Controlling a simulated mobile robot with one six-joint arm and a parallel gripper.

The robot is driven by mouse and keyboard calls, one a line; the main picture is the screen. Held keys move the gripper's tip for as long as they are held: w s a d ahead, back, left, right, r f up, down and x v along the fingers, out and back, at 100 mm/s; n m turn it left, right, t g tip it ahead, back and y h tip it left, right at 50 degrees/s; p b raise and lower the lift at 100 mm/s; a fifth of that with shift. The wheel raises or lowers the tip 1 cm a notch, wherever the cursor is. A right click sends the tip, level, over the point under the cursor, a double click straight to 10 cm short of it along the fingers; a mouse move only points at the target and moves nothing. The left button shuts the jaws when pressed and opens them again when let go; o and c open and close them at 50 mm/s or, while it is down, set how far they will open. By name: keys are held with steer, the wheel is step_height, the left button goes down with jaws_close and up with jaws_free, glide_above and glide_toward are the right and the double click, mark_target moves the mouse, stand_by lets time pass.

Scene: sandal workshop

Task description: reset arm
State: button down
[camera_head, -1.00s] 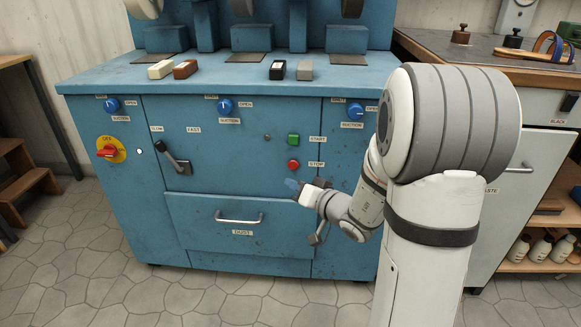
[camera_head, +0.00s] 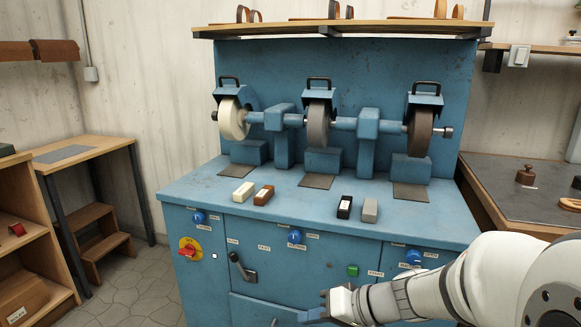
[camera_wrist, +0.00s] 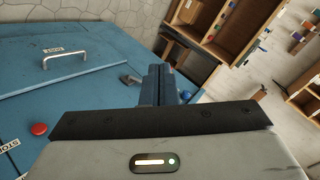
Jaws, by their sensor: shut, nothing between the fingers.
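My gripper (camera_head: 318,313) is low in front of the blue grinding machine (camera_head: 215,185), near the bottom edge of the head view. In the wrist view my gripper (camera_wrist: 160,72) shows its two dark blue fingers pressed together, with nothing between them. My arm comes in from the lower right of the head view. The machine's front, with a drawer handle (camera_wrist: 70,55) and a red button (camera_wrist: 39,129), fills the left of the wrist view. The gripper appears apart from the machine front, though the exact gap is hard to tell.
Blue knobs, a black lever (camera_head: 243,268) and a green button (camera_head: 352,270) stick out of the machine's front. Small blocks (camera_head: 243,192) lie on its top, below three wheels (camera_head: 233,119). A bench (camera_head: 500,185) stands at right. Floor (camera_head: 130,285) is clear at left.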

steer(key=s+d+r+h+p, duration=0.3)
steer(key=r+p, duration=0.3)
steer(key=r, duration=0.1)
steer(key=s+d+r+m+g+h+p, duration=0.1)
steer(key=s+d+r+h+p, duration=0.3)
steer(key=r+p, duration=0.3)
steer(key=s+d+r+h+p, duration=0.3)
steer(key=r+p, duration=0.4)
steer(key=r, duration=0.2)
steer(key=shift+s+d+m+g, duration=0.3)
steer(key=shift+s+m, duration=0.05)
steer(key=shift+m, duration=0.05)
